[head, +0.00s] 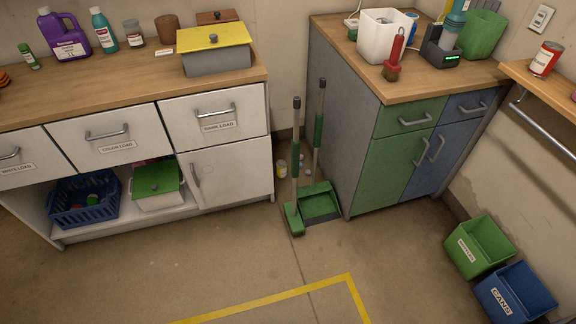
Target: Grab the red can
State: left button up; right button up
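A red can (545,59) with a pale label band stands upright on the wooden wall shelf (540,87) at the far right. Its top is silver-grey. Nothing touches it that I can see. Neither of my grippers shows in the head view.
A metal rail (543,130) runs below the shelf. Green (480,247) and blue (515,295) bins stand on the floor below. The middle floor is clear.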

aim_at(550, 52)
jog(key=z, duration=1.5)
jog(key=i, duration=0.05)
